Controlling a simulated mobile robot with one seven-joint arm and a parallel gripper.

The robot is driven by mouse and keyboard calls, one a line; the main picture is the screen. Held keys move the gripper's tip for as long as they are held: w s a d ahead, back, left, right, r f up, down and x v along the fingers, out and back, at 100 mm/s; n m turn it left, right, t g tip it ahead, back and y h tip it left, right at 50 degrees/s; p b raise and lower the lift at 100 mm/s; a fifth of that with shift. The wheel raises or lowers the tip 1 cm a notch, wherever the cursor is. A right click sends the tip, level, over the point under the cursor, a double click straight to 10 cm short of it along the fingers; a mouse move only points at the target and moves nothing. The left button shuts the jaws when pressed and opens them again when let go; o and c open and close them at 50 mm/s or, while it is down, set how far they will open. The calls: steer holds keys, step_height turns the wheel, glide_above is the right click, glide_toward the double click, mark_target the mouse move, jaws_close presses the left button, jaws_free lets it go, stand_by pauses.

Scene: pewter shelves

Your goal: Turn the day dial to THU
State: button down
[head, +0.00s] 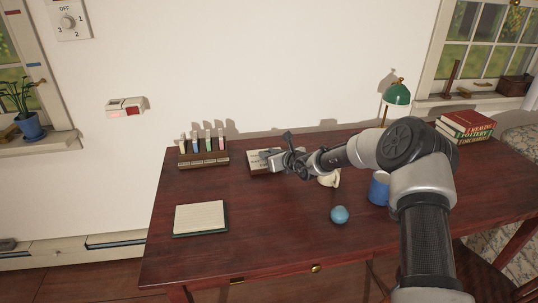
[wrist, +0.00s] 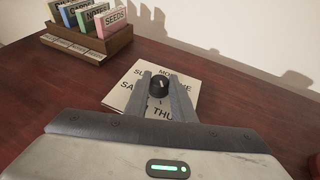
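The day dial is a pale square plate (wrist: 192,92) lying on the desk, with a black round knob (wrist: 159,88) at its middle. Day names are printed around the knob; parts of MON, SUN, SAT and THU can be read, with THU at the near side. A small light mark on the knob seems to face the far side, near MON; its exact heading is unclear. My gripper (wrist: 160,82) is open, its two fingers on either side of the knob; I cannot tell if they touch it. In the head view my gripper (head: 275,160) partly covers the plate (head: 256,163).
A wooden card box (head: 204,158) stands left of the dial, a notepad (head: 200,218) in front of it. A cream mug (head: 331,179), blue ball (head: 340,215), blue mug (head: 378,189) and green lamp (head: 397,94) are to the right. A wall dial (head: 68,22) is at upper left.

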steer(key=shift+s+a+f+b, duration=0.1)
steer(key=shift+a+b, duration=0.05)
steer(key=shift+b, duration=0.5)
steer(key=shift+m, duration=0.3)
steer(key=c, duration=1.5)
jaws_free()
steer(key=shift+t, duration=0.3)
steer(key=p+v, duration=0.1)
steer(key=v, duration=0.5)
steer(key=p+v, duration=0.1)
steer(key=v, duration=0.4)
steer(key=p+v, duration=0.1)
steer(key=v, duration=0.5)
steer(key=shift+s+r, duration=0.15)
steer(key=shift+r, duration=0.3)
